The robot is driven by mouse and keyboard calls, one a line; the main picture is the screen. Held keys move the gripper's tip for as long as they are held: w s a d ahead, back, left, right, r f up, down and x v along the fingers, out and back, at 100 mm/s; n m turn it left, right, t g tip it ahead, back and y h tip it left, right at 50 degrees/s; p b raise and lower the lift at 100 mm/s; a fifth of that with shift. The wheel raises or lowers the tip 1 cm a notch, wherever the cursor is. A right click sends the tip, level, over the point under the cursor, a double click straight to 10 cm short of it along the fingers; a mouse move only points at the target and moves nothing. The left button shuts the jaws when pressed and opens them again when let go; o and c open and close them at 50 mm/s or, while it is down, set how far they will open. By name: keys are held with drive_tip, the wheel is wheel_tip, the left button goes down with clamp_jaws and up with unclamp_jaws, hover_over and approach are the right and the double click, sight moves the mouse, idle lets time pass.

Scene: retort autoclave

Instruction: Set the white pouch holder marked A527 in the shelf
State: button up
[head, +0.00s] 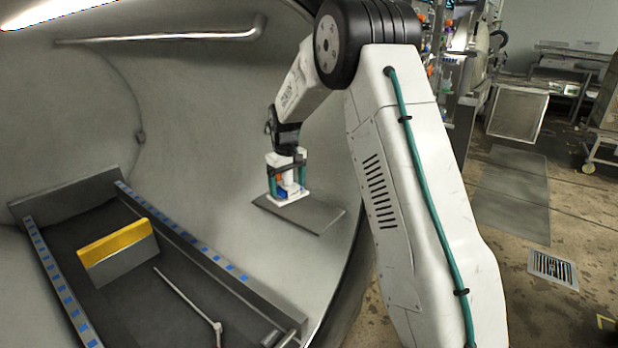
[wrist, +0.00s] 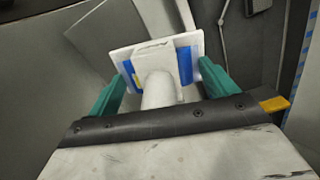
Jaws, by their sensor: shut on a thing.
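The white pouch holder (head: 289,196) is a white plate with blue parts and a white post. It also shows in the wrist view (wrist: 150,55). Its marking is too small to read. My gripper (head: 286,178) is shut on it, with teal fingers on both sides of the holder in the wrist view (wrist: 162,78). The shelf (head: 318,216) is a flat grey plate at the right side of the chamber. The holder appears over its left part in the head view. I cannot tell whether its base touches the shelf.
A dark tray with blue-marked rails (head: 190,246) lies on the chamber floor at the left. A grey block with a yellow top (head: 118,250) and a thin rod (head: 188,296) are in it. A pipe (head: 160,37) runs along the upper wall.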

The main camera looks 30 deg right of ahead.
drive_tip(key=d+f+n, duration=0.1)
drive_tip(key=d+n, duration=0.2)
drive_tip(key=d, duration=0.6)
drive_tip(key=shift+w+a+f, duration=0.1)
drive_tip(key=shift+w+f, duration=0.05)
drive_tip(key=shift+f, duration=2)
drive_tip(key=shift+w+a+f, duration=0.1)
drive_tip(key=shift+f, duration=2)
drive_tip(key=shift+f, duration=0.45)
drive_tip(key=o, duration=1)
wheel_tip(320, 180, up, 8)
drive_tip(key=shift+f, duration=0.15)
drive_tip(key=shift+m, duration=0.3)
